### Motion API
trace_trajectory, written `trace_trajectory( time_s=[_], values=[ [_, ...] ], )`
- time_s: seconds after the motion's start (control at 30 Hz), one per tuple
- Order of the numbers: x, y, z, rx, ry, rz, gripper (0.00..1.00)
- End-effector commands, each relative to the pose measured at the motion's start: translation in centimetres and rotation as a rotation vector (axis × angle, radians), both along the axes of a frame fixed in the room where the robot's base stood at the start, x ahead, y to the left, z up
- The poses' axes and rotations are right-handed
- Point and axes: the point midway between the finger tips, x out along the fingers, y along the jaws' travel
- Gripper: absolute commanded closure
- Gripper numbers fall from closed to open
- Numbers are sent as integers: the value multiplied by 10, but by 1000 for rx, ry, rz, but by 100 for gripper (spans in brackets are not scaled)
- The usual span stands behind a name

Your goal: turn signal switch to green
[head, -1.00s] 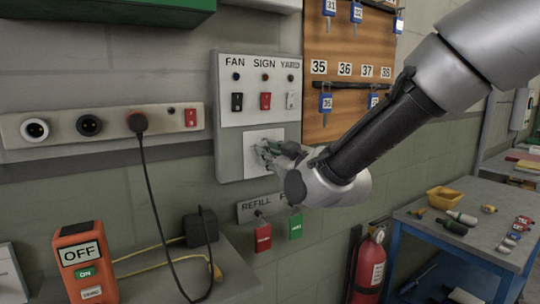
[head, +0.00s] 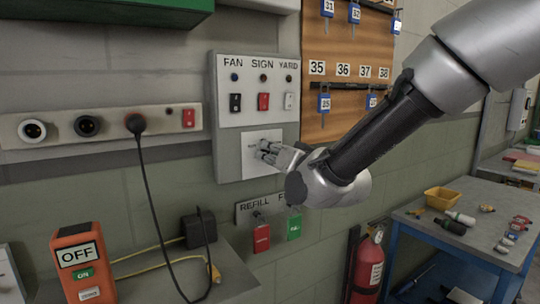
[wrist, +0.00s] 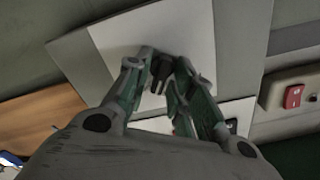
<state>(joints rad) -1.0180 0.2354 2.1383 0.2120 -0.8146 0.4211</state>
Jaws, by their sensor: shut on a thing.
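The signal switch appears to be a black knob (wrist: 161,68) on a white plate, seen in the wrist view. In the head view the white plate (head: 252,172) is on the lower half of the grey wall panel, and my fingers hide the knob. My gripper (head: 262,150) reaches the plate from the right. In the wrist view my gripper (wrist: 162,62) has its fingers on both sides of the knob, shut on it. No green mark for the knob can be made out.
Above the plate are the FAN, SIGN and YARD switches (head: 263,101). Below hang red (head: 261,238) and green (head: 294,227) tags. A socket strip (head: 60,131) with a plugged cable is at left, a key board (head: 345,110) at right.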

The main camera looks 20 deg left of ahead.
Motion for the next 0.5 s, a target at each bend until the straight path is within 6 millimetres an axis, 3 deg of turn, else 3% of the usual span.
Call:
trace_trajectory(
  time_s=[0.5],
  values=[
    [1, -1, -2, 185, 218, 0, 100]
  ],
)
